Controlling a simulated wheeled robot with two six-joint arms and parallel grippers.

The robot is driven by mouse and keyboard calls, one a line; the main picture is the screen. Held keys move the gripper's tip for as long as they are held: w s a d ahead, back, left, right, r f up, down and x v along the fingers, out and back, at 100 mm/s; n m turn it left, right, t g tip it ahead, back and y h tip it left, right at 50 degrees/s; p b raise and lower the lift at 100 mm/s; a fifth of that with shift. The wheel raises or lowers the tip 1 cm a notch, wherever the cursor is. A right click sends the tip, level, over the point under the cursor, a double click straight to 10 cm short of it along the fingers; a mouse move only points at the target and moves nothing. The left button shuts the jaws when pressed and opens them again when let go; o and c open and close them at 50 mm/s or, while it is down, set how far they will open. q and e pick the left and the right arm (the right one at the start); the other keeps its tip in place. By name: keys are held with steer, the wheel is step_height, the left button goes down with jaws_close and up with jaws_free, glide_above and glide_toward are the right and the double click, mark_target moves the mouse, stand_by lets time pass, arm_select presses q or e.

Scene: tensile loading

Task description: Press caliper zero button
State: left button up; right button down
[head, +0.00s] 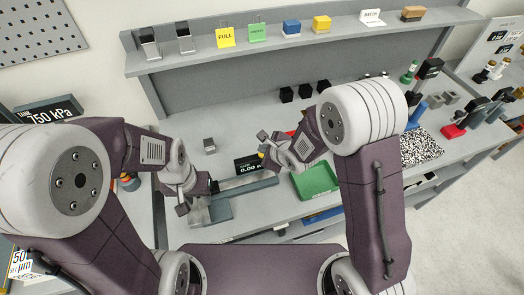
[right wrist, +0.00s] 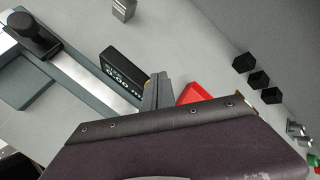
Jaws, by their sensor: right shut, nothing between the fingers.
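The caliper's dark display unit (head: 247,165) shows digits and is attached to a long grey beam (head: 248,187) on the bench. In the right wrist view, its black housing (right wrist: 122,74) shows a row of small light markings.
A green tray (head: 316,180) lies right of the caliper, with a red object (right wrist: 193,94) close to my right fingers. Several black cubes (right wrist: 258,80) and a small metal block (head: 209,145) stand behind. A speckled board (head: 420,147) lies further right.

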steer(key=shift+r, duration=0.45)
step_height(320, 180, up, 5)
steer(key=p, duration=0.5)
steer(key=shift+r+p, duration=0.1)
steer(key=shift+p, duration=0.3)
